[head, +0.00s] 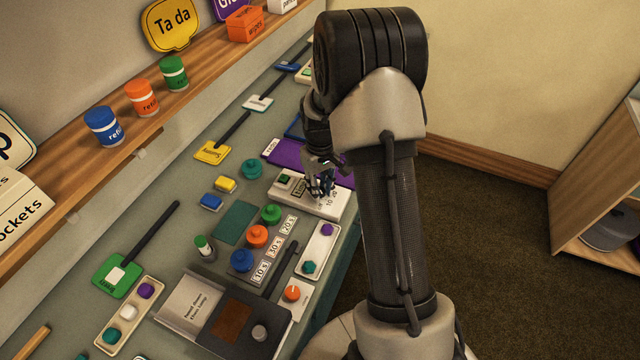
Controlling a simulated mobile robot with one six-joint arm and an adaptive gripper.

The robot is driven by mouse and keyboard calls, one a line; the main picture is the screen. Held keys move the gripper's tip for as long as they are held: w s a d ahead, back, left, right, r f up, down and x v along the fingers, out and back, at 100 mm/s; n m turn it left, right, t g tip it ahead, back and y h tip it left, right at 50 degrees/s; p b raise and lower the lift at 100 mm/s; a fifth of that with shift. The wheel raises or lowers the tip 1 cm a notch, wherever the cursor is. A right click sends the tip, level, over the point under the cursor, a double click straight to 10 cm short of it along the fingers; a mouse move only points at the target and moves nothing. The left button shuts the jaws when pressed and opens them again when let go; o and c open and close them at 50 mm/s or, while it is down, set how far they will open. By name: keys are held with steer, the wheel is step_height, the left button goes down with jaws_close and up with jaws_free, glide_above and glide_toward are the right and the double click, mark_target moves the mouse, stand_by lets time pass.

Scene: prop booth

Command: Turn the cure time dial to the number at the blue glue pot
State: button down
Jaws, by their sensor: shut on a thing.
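A blue glue pot (241,262) stands on the bench in the head view, nearest of a row with an orange pot (257,236) and a green pot (270,214). The small card beside the blue pot (262,271) seems to read 10 s. The orange pot's card (275,247) seems to read 30 s and the green pot's card (288,225) 20 s. My gripper (322,192) is at a pale box (338,209) with printed numbers, shut on its dial. The fingers hide most of the dial, so I cannot tell its setting.
The box also carries a green button (285,179). An orange knob (292,293) sits on a white plate near the front edge. A white tray (321,250) with small knobs lies between. A purple mat (288,154) lies behind the box. A wooden shelf (150,120) runs along the wall.

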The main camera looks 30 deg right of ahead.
steer(key=shift+n+p, duration=0.35)
steer(key=shift+n, duration=1.15)
steer(key=c, duration=1.3)
jaws_free()
steer(key=shift+r, duration=6)
